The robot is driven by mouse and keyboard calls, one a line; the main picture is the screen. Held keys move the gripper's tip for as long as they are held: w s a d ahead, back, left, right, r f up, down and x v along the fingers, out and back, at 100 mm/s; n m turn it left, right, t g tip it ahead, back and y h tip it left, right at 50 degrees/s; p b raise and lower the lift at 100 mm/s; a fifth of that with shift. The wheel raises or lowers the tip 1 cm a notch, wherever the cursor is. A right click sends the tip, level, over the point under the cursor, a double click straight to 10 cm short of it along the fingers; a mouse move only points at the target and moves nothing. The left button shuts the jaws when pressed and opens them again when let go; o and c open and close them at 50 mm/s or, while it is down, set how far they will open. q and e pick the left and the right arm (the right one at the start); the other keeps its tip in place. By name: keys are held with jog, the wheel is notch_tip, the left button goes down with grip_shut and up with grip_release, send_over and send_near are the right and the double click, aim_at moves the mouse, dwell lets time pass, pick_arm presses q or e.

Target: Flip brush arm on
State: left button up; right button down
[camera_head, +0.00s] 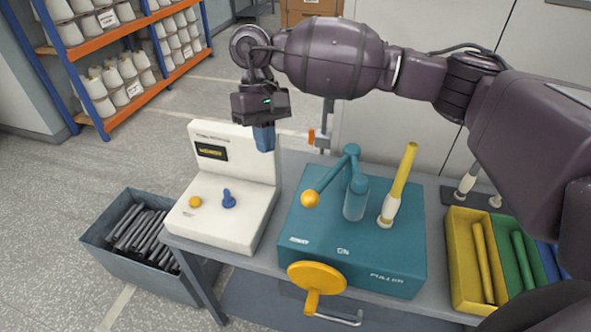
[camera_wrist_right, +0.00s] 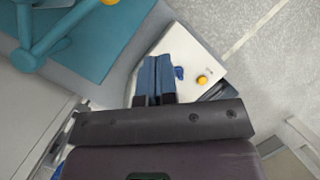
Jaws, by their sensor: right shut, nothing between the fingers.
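My right gripper (camera_head: 264,138) hangs above the back of a white machine (camera_head: 225,223), its blue fingers pointing down, closed together and empty. The fingers also show in the wrist view (camera_wrist_right: 156,66). The white machine bears a blue toggle (camera_head: 229,199) and a yellow button (camera_head: 195,202); in the wrist view the toggle (camera_wrist_right: 179,73) lies just right of the fingers. On the teal machine (camera_head: 330,248) a teal arm (camera_head: 333,174) slopes down to a yellow ball knob (camera_head: 310,199). I cannot tell which part is the brush arm. My left gripper is out of view.
A yellow stick (camera_head: 404,170) stands in a white holder on the teal machine. A yellow handwheel (camera_head: 317,277) projects from its front. Right are a yellow tray (camera_head: 462,235) and a green tray (camera_head: 508,225). A grey bin (camera_head: 110,245) stands on the floor at left.

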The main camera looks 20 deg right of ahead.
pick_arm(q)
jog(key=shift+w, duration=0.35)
pick_arm(e)
jog(key=shift+n+t+h, duration=0.4)
jog(key=shift+n+h, duration=0.1)
jog(key=shift+h, duration=0.4)
jog(key=w+d+r, duration=0.2)
jog(key=shift+w+d+r, duration=0.3)
pick_arm(q)
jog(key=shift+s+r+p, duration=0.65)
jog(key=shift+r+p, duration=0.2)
jog(key=shift+p, duration=1.05)
pick_arm(e)
jog(key=s+d+f, duration=0.2)
jog(key=s+f, duration=0.4)
jog(key=f, duration=0.4)
jog(key=shift+s+d+f, duration=0.15)
jog(key=shift+s+d, duration=0.05)
jog(key=shift+d, duration=0.1)
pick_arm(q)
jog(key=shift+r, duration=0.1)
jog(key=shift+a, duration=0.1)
